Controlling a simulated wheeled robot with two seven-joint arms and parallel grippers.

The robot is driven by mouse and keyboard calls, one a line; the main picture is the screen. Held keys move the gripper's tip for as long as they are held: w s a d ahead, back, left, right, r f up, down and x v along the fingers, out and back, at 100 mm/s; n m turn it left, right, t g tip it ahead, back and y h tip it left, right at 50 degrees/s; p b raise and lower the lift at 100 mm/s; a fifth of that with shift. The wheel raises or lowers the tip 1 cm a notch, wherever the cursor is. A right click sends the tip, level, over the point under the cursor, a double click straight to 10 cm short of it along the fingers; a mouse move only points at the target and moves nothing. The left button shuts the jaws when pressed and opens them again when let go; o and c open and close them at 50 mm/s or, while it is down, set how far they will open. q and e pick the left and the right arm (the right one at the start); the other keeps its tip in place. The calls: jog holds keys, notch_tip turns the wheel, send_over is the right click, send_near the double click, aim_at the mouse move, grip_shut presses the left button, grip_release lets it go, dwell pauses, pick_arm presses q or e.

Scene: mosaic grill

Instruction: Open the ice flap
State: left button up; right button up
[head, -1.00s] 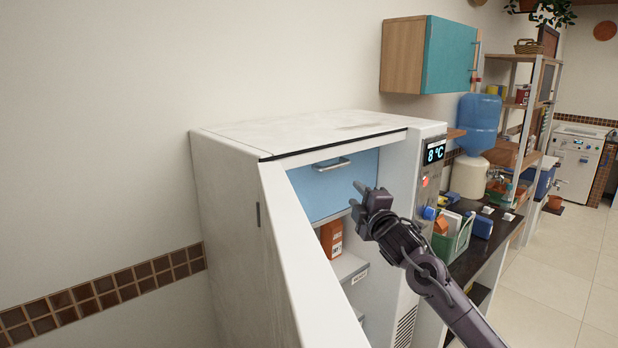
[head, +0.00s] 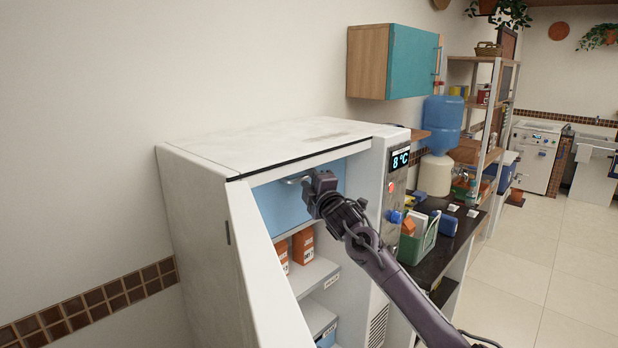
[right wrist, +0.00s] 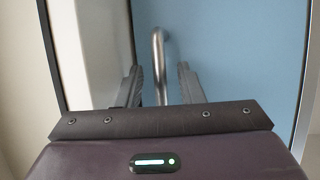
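The ice flap (head: 285,207) is a light blue panel at the top inside the open white fridge, and it looks closed. It fills much of the right wrist view (right wrist: 240,60). Its metal bar handle (head: 294,181) is partly hidden behind my right gripper (head: 314,187) in the head view. In the right wrist view the handle (right wrist: 158,50) stands between the two fingers of my right gripper (right wrist: 161,85), with a gap on both sides. The right gripper is open. My left gripper is not in view.
The white fridge door (head: 258,270) stands open at the left. Shelves below the flap hold orange cartons (head: 303,246). The temperature panel (head: 400,159) is right of the opening. A dark counter with a green crate (head: 420,243) stands farther right.

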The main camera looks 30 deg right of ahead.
grip_shut()
dwell(0.3)
